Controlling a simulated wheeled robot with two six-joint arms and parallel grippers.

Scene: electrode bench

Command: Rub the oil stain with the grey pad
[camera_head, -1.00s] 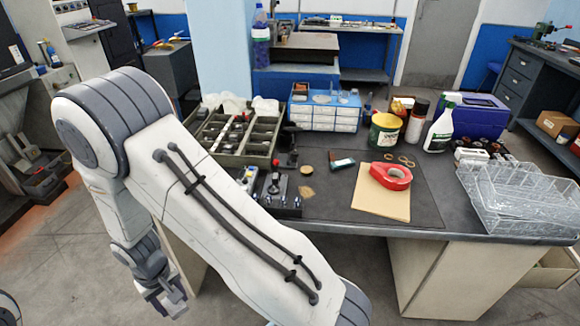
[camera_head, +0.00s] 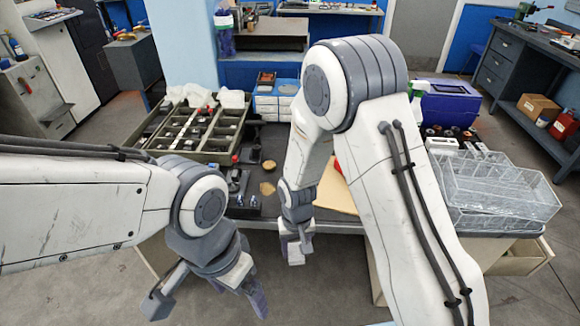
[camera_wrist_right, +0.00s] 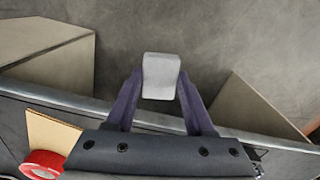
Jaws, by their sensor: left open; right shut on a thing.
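My right gripper (camera_wrist_right: 160,90) is shut on the grey pad (camera_wrist_right: 160,76), a small pale block held between its fingertips in the right wrist view. In the head view the right gripper (camera_head: 296,252) hangs in front of the bench's near edge, over the floor. A small tan patch (camera_head: 267,188), perhaps the oil stain, shows on the dark bench mat near that edge, apart from the gripper. My left gripper (camera_head: 207,302) is open and empty at the lower left, in front of the bench.
A green compartment tray (camera_head: 190,140) stands at the back left of the bench. A round brown lid (camera_head: 269,165) is near the patch. Clear plastic trays (camera_head: 500,190) sit at the right. My right arm hides much of the bench's middle. Red tape (camera_wrist_right: 42,164) lies on tan card (camera_wrist_right: 50,135).

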